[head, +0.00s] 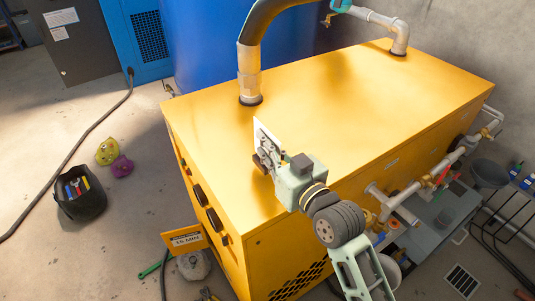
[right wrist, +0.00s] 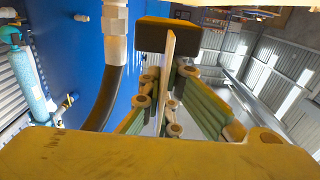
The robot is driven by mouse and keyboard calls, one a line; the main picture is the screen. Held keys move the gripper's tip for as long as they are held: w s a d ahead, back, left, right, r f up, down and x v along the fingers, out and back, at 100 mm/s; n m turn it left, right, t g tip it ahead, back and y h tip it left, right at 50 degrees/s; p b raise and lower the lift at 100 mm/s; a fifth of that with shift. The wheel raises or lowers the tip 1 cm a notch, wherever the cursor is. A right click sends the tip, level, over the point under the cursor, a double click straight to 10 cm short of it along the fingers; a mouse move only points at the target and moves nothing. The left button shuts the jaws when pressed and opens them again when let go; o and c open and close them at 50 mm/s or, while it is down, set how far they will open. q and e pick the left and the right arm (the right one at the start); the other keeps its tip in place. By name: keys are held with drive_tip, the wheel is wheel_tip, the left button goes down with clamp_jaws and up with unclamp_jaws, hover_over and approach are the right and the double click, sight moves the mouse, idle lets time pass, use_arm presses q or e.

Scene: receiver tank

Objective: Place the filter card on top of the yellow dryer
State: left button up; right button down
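The yellow dryer (head: 345,95) is a large box with a broad flat top, filling the middle of the head view. The filter card is a thin pale card (head: 268,136), held upright near the dryer top's near left edge. My right gripper (head: 264,158) is shut on the card, and its arm comes in from the lower right. In the right wrist view the card (right wrist: 168,75) shows edge-on between the fingers. The gripper hides part of the card. I cannot tell whether the card touches the dryer top. My left gripper is not in view.
A curved pipe (head: 249,75) rises from the dryer top's back left, and another pipe (head: 401,38) stands at the far corner. The middle of the top is clear. Valves and piping (head: 430,180) run along the right side. A black bucket (head: 80,203) stands on the floor.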

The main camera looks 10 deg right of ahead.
wheel_tip(320, 180, down, 3)
drive_tip(key=shift+d+r, duration=0.1)
drive_tip(key=shift+f, duration=0.4)
drive_tip(key=c, duration=2)
unclamp_jaws()
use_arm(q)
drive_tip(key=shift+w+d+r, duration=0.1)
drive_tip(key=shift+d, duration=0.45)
use_arm(e)
drive_tip(key=shift+r, duration=0.1)
